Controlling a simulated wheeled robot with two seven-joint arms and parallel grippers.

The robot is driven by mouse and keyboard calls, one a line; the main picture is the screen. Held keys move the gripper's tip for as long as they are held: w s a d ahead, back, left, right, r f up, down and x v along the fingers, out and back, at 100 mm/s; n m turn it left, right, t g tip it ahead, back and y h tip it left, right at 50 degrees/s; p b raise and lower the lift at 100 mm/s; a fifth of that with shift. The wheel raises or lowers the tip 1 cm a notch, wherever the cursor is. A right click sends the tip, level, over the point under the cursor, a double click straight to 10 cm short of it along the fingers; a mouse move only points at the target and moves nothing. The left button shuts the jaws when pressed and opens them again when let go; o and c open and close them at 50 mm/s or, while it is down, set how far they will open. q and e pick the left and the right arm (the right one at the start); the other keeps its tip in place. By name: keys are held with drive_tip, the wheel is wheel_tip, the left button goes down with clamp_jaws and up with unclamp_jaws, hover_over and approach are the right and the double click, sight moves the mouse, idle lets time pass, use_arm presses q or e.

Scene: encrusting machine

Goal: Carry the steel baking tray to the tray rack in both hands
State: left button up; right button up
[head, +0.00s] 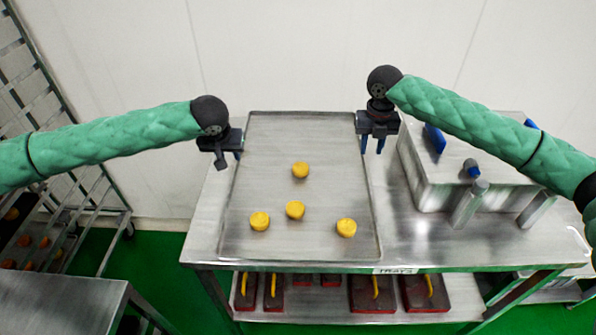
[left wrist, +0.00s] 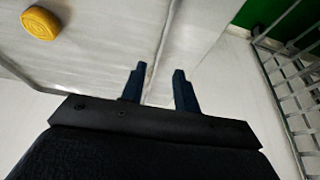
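The steel baking tray (head: 275,190) lies on a steel table with several yellow round pieces (head: 295,209) on it. My left gripper (head: 229,160) is at the tray's left edge, near its far end. In the left wrist view its two fingers (left wrist: 161,88) are apart, with the tray's edge (left wrist: 163,50) running between them. My right gripper (head: 373,144) is at the tray's right edge near the far corner, fingers pointing down and apart. Contact with the tray cannot be told. The tray rack (head: 75,205) stands at the left, with trays of orange pieces low inside it.
A steel machine box (head: 440,185) with blue parts stands on the table (head: 420,245) right of the tray. Red items with yellow handles (head: 375,290) lie on the lower shelf. Another steel surface (head: 60,305) is at the front left. Green floor (head: 160,260) shows between it and the table.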

sight(235, 168)
use_arm(q)
drive_tip(key=shift+f, duration=0.1)
use_arm(e)
drive_tip(key=shift+f, duration=0.1)
